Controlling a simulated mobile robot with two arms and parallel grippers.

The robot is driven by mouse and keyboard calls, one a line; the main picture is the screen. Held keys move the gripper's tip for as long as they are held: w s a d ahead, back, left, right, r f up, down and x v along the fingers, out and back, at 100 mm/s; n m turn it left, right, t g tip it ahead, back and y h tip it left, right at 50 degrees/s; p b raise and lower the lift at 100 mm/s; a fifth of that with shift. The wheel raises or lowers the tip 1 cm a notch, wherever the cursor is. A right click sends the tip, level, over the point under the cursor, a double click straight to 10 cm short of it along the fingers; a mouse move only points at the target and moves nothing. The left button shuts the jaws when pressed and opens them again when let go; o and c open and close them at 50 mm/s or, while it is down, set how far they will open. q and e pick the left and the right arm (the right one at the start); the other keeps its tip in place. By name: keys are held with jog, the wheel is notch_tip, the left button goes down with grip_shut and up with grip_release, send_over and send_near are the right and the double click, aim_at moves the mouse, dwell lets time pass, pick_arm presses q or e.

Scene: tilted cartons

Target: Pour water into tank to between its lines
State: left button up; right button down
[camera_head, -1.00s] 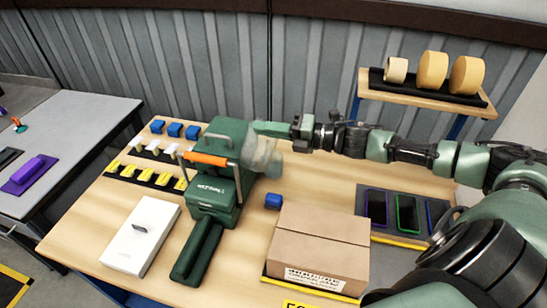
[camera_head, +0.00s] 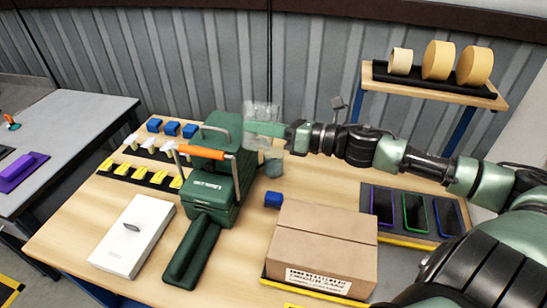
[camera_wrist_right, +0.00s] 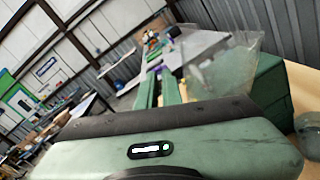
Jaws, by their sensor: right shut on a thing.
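My right gripper (camera_head: 268,130) reaches in from the right and is shut on a clear jug (camera_head: 262,108). The jug is close to upright, beside the upper right of the green machine (camera_head: 212,180) with an orange handle. In the right wrist view the green fingers (camera_wrist_right: 158,92) are at the clear jug (camera_wrist_right: 232,62), which looks tilted in that turned picture. A small greyish, see-through rounded vessel, perhaps the tank (camera_head: 272,163), sits below the jug at the machine's right side. Its lines and water level cannot be made out. My left gripper is not in view.
A cardboard box (camera_head: 322,248) and a blue block (camera_head: 273,200) stand right of the machine. A white box (camera_head: 133,236) lies left of it. Blue, white and yellow pieces line the back left. Tape rolls (camera_head: 438,60) sit on a raised shelf; phones (camera_head: 415,212) lie at right.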

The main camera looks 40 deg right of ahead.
jog(key=shift+s+a+f+n+t+b, duration=0.1)
jog(key=shift+s+a+f+n+b, duration=0.25)
jog(key=shift+f+n+b, duration=0.35)
jog(key=shift+s+a+f+n+t+b, duration=0.1)
jog(key=shift+s+a+f+n+b, duration=0.3)
jog(key=shift+n, duration=0.55)
jog(key=shift+s+a+f+n+t+b, duration=0.1)
jog(key=shift+s+a+f+n+b, duration=0.25)
jog(key=shift+n+b, duration=0.45)
jog(key=shift+w+f, duration=0.1)
jog(key=shift+w, duration=0.05)
dwell(0.7)
